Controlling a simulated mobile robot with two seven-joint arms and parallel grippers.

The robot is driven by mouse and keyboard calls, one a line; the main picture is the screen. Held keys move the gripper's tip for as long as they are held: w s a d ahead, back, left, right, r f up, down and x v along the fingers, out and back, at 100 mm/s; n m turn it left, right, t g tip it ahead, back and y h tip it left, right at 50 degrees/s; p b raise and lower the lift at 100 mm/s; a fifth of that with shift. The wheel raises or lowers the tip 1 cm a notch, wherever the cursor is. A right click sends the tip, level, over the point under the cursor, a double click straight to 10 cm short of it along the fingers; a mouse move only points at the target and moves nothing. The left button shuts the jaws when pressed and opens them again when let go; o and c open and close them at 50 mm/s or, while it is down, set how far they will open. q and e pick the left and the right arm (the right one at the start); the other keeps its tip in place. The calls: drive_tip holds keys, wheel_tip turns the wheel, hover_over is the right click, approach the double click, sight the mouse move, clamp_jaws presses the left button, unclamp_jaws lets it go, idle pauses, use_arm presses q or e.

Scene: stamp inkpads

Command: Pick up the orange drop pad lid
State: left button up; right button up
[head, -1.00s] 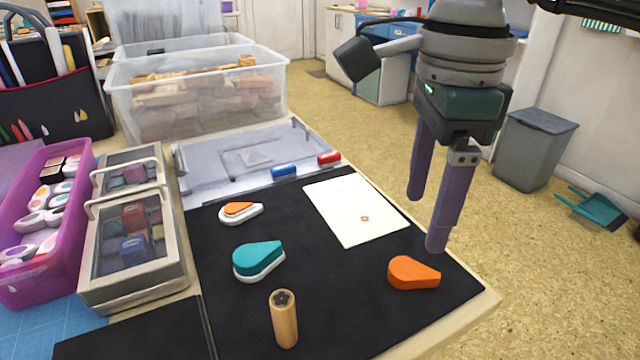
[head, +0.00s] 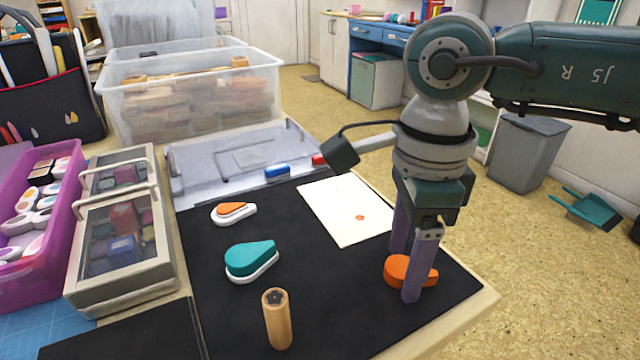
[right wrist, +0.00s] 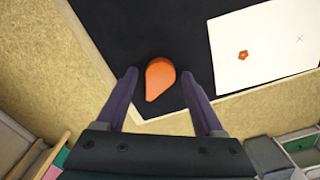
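The orange drop pad lid (head: 396,270) lies on the black mat (head: 330,300) near its right edge. It also shows in the right wrist view (right wrist: 160,78), ahead of and between the two fingers. My right gripper (head: 404,275) points down over the lid, with one finger in front of it in the head view. In the right wrist view my right gripper (right wrist: 166,88) is open, its purple fingers apart with nothing between them at the tips but the view of the lid. Whether the fingertips reach down beside the lid is hard to tell. My left gripper is not in view.
A white paper (head: 345,208) with an orange print lies behind the lid. An orange inkpad (head: 232,212), a teal-lidded inkpad (head: 250,260) and a wooden stamp (head: 278,320) stand to the left. The table edge (head: 478,312) is close on the right.

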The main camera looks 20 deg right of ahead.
clamp_jaws()
idle(0.3)
drive_tip(key=shift+r, duration=0.1)
